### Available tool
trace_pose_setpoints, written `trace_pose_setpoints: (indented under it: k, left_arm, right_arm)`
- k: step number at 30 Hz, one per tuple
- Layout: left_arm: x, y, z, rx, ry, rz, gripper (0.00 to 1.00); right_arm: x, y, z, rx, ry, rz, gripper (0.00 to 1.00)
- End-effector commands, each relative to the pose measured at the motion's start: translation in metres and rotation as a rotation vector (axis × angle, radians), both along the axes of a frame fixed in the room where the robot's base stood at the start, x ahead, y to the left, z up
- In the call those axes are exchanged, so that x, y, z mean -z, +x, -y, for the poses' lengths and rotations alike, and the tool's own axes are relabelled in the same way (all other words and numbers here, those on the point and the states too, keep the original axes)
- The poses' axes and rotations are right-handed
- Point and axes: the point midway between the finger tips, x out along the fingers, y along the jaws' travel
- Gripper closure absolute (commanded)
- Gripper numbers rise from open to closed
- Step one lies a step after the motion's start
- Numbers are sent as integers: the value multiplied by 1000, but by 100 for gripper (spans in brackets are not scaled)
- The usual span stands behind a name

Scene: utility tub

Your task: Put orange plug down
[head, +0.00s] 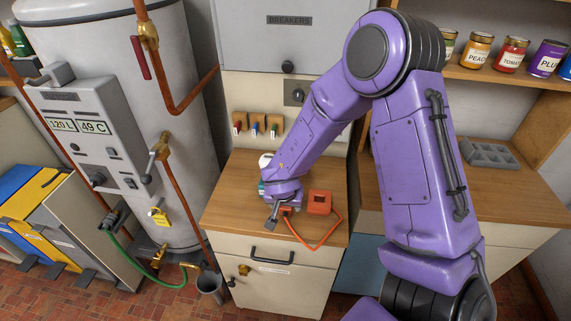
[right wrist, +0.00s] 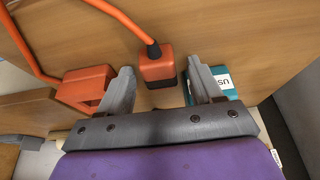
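The orange plug (head: 287,209) is at the front part of the wooden cabinet top (head: 232,208), partly hidden by my right gripper (head: 275,214). In the right wrist view the plug (right wrist: 158,67) shows between the two grey fingers of the right gripper (right wrist: 162,88), with a gap on either side. The fingers are apart and do not appear to grip it. The plug looks to be on the wood. Its orange cable runs to an orange box (head: 320,202) on the same top, also seen in the right wrist view (right wrist: 84,88). My left gripper is not in view.
A teal box (right wrist: 226,80) lies close to the right finger in the wrist view. Small key hooks (head: 256,124) and a breaker box (head: 290,40) are behind. A grey tray (head: 488,153) sits on the right counter. The cabinet top's left front is clear.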

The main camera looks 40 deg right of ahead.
Motion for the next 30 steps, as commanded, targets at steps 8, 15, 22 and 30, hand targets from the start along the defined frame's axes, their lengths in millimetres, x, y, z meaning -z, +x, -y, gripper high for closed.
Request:
trace_pose_setpoints:
  k: [8,15,22,30]
  left_arm:
    - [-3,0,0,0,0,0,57]
    - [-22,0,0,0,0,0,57]
    - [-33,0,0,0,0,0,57]
    - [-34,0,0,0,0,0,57]
  right_arm:
    - [-8,0,-1,0,0,1,35]
    - [-63,-13,-17,0,3,6,35]
    - [-106,-25,-30,1,1,4,35]
    - [-115,-30,-34,0,0,-1,35]
